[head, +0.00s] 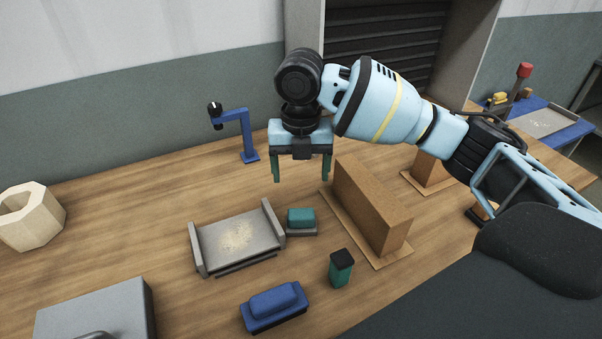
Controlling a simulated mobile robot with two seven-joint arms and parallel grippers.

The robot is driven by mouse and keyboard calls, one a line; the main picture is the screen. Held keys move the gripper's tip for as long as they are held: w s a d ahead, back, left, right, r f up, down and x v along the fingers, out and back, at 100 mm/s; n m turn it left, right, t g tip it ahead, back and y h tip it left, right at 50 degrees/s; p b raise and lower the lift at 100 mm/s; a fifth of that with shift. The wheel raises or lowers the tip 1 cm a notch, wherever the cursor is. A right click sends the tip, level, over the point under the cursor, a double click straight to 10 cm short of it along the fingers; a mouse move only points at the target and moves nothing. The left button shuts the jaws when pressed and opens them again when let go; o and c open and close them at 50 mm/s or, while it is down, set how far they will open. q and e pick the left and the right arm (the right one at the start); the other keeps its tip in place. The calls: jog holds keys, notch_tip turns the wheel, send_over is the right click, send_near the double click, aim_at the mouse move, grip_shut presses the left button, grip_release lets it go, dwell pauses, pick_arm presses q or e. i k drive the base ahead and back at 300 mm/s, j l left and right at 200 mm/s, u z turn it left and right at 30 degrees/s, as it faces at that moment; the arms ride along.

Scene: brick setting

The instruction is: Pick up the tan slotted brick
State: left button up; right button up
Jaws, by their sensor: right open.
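A long tan-brown block (372,205) stands on a thin tan board (345,225) right of the table's middle. A smaller brown block (428,171) stands on a similar board behind it, partly hidden by my right arm. I see no clear slot on either, so I cannot tell which is the slotted brick. A cream, many-sided piece with an open hollow (32,217) sits at the far left. My right gripper (302,168) points down above the table, left of the long block, its two fingers apart and nothing between them. My left gripper is not in view.
A grey tray with raised ends (238,240), a teal block (300,217), a dark-topped green piece (341,268) and a blue block (274,305) lie in front. A blue stand (246,135) rises behind. A grey box (100,312) fills the front left.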

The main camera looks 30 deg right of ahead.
aim_at(385, 222)
jog(key=z, duration=1.35)
